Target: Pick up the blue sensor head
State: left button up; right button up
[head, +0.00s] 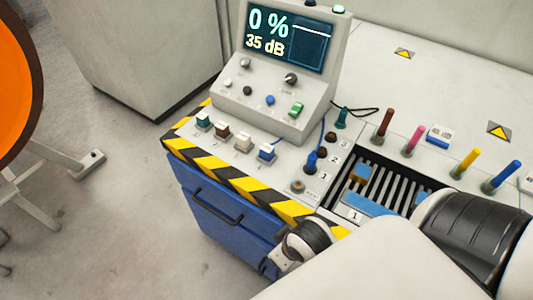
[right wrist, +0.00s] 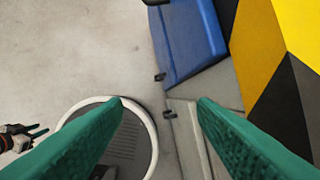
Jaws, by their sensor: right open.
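Several small coloured blocks stand in a row along the front of the bench top in the head view, and the one at the right end is blue (head: 267,153). A blue plug-like piece (head: 311,160) stands upright in the socket marked 1, with a blue cable. I cannot tell for sure which is the sensor head. My right gripper (right wrist: 160,104) is open and empty, its green fingers over the floor beside the bench. My left gripper (right wrist: 34,132) seems to show small at the left edge of the right wrist view; its opening is unclear.
A control box (head: 288,75) with a screen stands behind the row. The bench edge has yellow-black stripes (head: 235,180) above a blue drawer cabinet (head: 217,207). An orange wheel (head: 15,85) stands left.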

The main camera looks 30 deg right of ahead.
jog(key=w+r+n+t+h, duration=0.1)
jog(key=w+r+n+t, duration=0.4)
jog(key=w+r+t, duration=1.05)
jog(key=w+a+r+n+y, duration=0.55)
jog(key=w+r, duration=0.25)
jog(key=r, duration=0.2)
jog(key=a+r+n+g+y, duration=0.2)
jog(key=a+r+n+y, duration=0.3)
jog(key=n+y, duration=0.55)
jog(key=n+g+h+p, duration=0.1)
jog(key=n+g+h, duration=1.4)
jog(key=n+g, duration=0.2)
send_over(267, 147)
notch_tip(267, 147, down, 19)
jog(key=shift+a+r, duration=0.1)
jog(key=shift+n, duration=0.3)
jog(key=shift+f+p, duration=0.65)
jog(key=shift+f, duration=2.5)
